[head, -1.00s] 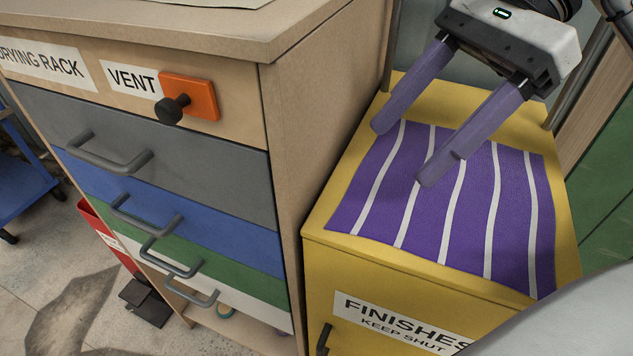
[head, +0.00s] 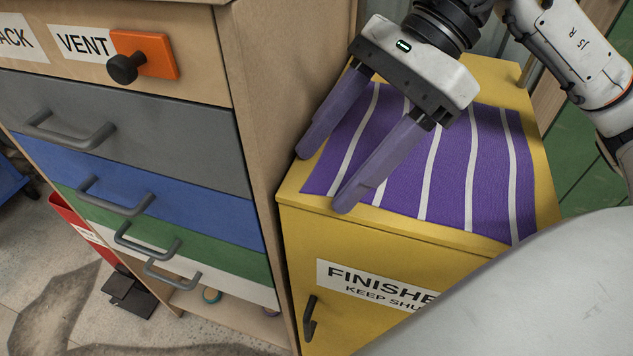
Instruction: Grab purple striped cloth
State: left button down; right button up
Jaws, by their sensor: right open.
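The purple cloth with white stripes (head: 453,172) lies flat on top of the yellow cabinet (head: 300,204) in the head view. My right gripper (head: 324,184) is over the cloth's left front part. Its two purple-grey fingers are apart, with nothing held between them. The fingers hide part of the cloth's left side. I cannot tell whether the fingertips touch the cloth. My left gripper is not in view.
A wooden drawer unit (head: 275,100) with grey, blue, green and white drawers stands close on the left, rising above the cabinet top. An orange latch (head: 158,54) with a black knob is on it. A red bin (head: 72,220) stands beyond it.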

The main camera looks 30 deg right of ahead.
dwell(0.3)
